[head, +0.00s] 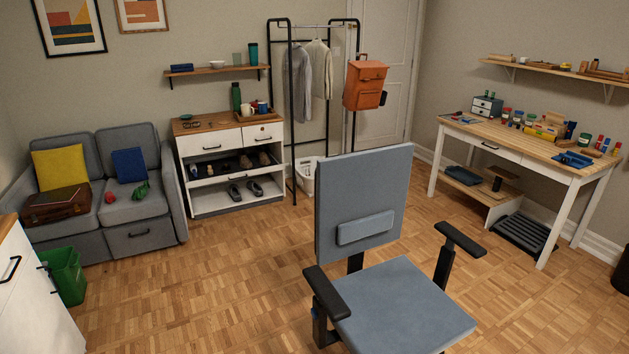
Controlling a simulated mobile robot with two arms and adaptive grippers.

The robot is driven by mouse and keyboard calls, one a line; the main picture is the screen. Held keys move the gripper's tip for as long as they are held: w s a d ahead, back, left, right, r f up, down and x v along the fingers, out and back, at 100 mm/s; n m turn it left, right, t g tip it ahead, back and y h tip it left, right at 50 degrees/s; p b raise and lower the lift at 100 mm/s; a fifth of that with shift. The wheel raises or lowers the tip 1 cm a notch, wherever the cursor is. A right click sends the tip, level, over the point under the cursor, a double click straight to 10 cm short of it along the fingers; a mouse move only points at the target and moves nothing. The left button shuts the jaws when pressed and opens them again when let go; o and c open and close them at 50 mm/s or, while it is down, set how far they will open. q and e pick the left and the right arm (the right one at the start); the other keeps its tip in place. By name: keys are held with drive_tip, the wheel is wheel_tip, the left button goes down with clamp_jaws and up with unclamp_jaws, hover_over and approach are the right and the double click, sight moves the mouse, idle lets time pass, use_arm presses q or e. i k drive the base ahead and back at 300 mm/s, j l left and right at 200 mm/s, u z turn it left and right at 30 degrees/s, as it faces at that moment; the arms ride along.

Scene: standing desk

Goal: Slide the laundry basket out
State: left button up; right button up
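A white basket (306,178), likely the laundry basket, stands on the floor beneath the black clothes rack (291,120). It is small and far off in the head view. The rack's left front post and the shoe cabinet are close to its left side. The top of the office chair partly hides its right side. What is inside it is too small to tell. Neither of my grippers is in view.
A blue-grey office chair (395,305) stands in the near middle, in front of the rack. The shoe cabinet (238,207) is left of the rack, the workbench (530,140) at right, the sofa (140,210) at left. Parquet floor (220,270) left of the chair is clear.

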sight(307, 183)
drive_tip(key=i+j+u, duration=0.65)
drive_tip(key=i, duration=0.3)
drive_tip(key=i+j+u, duration=0.15)
drive_tip(key=i+u, duration=0.2)
drive_tip(key=i, duration=0.15)
drive_tip(key=i+z, duration=0.3)
drive_tip(key=i, duration=0.5)
drive_tip(key=i+j+z, duration=0.15)
drive_tip(key=i+z, duration=0.2)
drive_tip(key=i, duration=0.45)
drive_tip(key=i+l+z, duration=0.1)
drive_tip(key=i+z, duration=0.25)
drive_tip(key=i, duration=0.3)
drive_tip(key=i+z, duration=0.4)
drive_tip(key=i, duration=0.25)
drive_tip(key=i+j+z, duration=0.35)
drive_tip(key=i, duration=0.25)
drive_tip(key=i+l, duration=0.15)
drive_tip(key=i, duration=0.3)
drive_tip(key=i+l, duration=0.2)
drive_tip(key=i, duration=0.25)
drive_tip(key=i+l, duration=0.15)
drive_tip(key=i, duration=0.35)
drive_tip(key=i+l, duration=0.15)
drive_tip(key=i, duration=0.3)
drive_tip(key=i+l+u, duration=0.45)
drive_tip(key=i+l, duration=0.1)
drive_tip(key=i, duration=0.15)
